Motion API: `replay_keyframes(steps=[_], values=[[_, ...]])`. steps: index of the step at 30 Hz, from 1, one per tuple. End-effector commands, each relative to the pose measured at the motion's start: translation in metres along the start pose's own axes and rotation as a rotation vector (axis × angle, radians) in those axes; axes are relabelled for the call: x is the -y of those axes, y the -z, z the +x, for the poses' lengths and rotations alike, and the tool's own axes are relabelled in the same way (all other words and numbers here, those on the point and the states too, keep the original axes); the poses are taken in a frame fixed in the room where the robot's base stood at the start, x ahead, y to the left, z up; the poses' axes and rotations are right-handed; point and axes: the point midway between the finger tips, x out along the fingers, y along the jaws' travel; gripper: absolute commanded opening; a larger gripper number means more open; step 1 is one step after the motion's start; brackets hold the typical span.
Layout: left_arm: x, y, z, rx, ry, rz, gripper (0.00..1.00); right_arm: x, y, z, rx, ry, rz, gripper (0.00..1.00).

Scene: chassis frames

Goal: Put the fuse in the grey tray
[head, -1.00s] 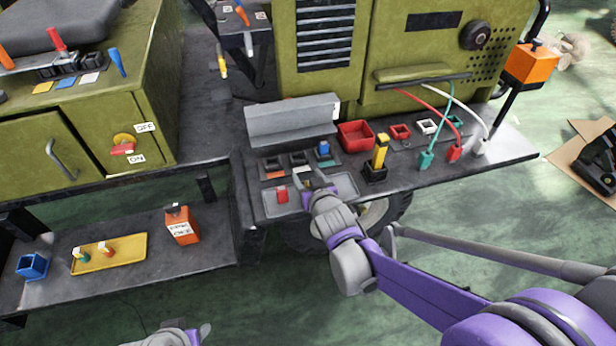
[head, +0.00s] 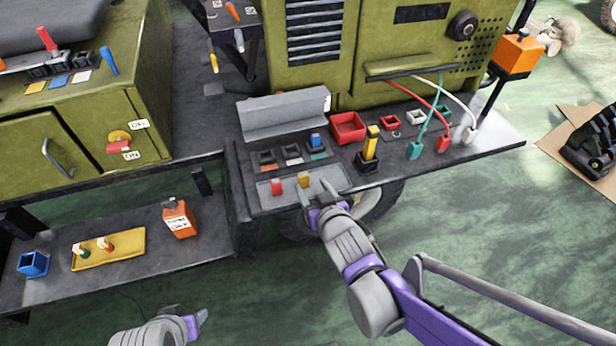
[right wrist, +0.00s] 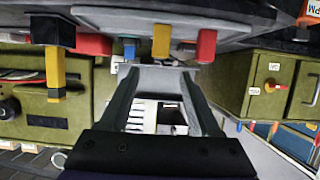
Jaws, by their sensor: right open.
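The grey tray (head: 262,201) lies at the front edge of the dark shelf. A red fuse (head: 277,187) and a yellow fuse (head: 303,180) stand in it, side by side. My right gripper (head: 314,190) is open and empty beside the yellow fuse, at the tray's right end. In the right wrist view the yellow fuse (right wrist: 161,42) and red fuse (right wrist: 207,45) are beyond the open fingertips (right wrist: 160,75), apart from them. A blue fuse (head: 316,141) stands in the right one of the sockets behind the tray. My left gripper (head: 197,322) is low in the head view, its jaws unclear.
Right of the tray are a yellow-handled lever (head: 370,145), a red bin (head: 347,127) and cables with plugs (head: 443,143). A grey raised cover (head: 285,115) stands behind the sockets. A lower bench at left holds a yellow tray (head: 128,251) and a blue box (head: 33,264).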

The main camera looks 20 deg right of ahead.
Motion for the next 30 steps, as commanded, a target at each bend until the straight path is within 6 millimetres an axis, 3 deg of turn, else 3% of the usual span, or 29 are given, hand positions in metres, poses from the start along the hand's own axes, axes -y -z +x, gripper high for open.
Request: replay_keyframes(steps=[9, 11, 15, 21, 25, 30], values=[[0.0, 0.002, -0.003, -0.001, 0.0, 0.0, 0.5, -0.005, -0.007, -0.017, 0.037, -0.015, 0.002, 0.64], [0.0, 0.001, -0.003, -0.001, 0.0, 0.0, 0.5, -0.013, -0.018, -0.026, 0.101, -0.038, 0.004, 0.64], [0.0, 0.001, -0.003, -0.001, 0.0, 0.0, 0.5, -0.032, -0.064, -0.069, 0.347, -0.082, 0.013, 0.64], [0.0, 0.001, -0.003, -0.001, 0.0, 0.0, 0.5, -0.033, -0.122, -0.137, 0.658, -0.052, 0.023, 0.64], [0.0, 0.001, -0.003, -0.001, 0.0, 0.0, 0.5, -0.029, -0.136, -0.157, 0.742, -0.028, 0.026, 0.64], [0.0, 0.002, -0.003, -0.001, 0.0, 0.0, 0.5, -0.029, -0.137, -0.159, 0.753, -0.024, 0.025, 0.64]])
